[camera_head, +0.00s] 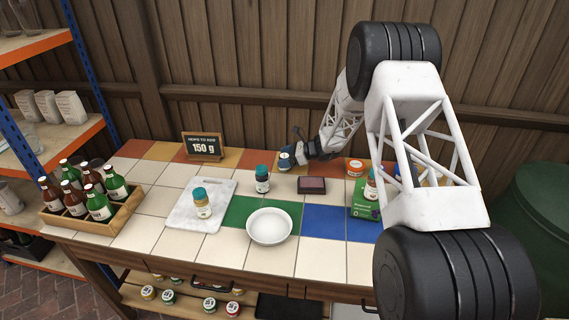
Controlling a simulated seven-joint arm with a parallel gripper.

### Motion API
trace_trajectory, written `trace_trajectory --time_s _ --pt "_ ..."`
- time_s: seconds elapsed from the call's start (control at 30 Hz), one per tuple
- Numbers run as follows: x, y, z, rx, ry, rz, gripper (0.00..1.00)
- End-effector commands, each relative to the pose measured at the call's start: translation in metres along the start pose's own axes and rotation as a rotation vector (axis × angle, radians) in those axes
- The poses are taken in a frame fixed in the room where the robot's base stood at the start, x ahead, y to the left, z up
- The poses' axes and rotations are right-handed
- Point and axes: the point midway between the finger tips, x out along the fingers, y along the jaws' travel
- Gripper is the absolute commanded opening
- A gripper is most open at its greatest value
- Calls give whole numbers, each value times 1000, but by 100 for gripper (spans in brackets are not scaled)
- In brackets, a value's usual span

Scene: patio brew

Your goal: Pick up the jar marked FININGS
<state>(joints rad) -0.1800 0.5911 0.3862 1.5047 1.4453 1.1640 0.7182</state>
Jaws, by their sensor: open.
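Several jars stand on the tiled counter, and their labels are too small to read, so I cannot tell which is marked FININGS. A jar with a teal lid (203,204) stands on the white board. My gripper is open, at the counter's back.
A white bowl (269,228) stands at the front middle. A dark flat pad (311,185) lies behind it. A sign (204,146) reads 150 g. A bottle crate (118,221) is at left, a green box (362,207) at right. Front right tiles are clear, partly hidden by my arm.

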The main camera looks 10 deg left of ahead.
Motion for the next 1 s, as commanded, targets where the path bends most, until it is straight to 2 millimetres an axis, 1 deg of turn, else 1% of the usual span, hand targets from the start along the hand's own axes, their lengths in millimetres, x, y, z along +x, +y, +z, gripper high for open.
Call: trace_trajectory --time_s 0.43,0.47,0.8,1.0 --pt "0 0 0 0 0 0 80" --pt "0 0 0 0 0 0 78" --pt "0 0 0 0 0 0 26" --pt "0 0 0 0 0 0 24"
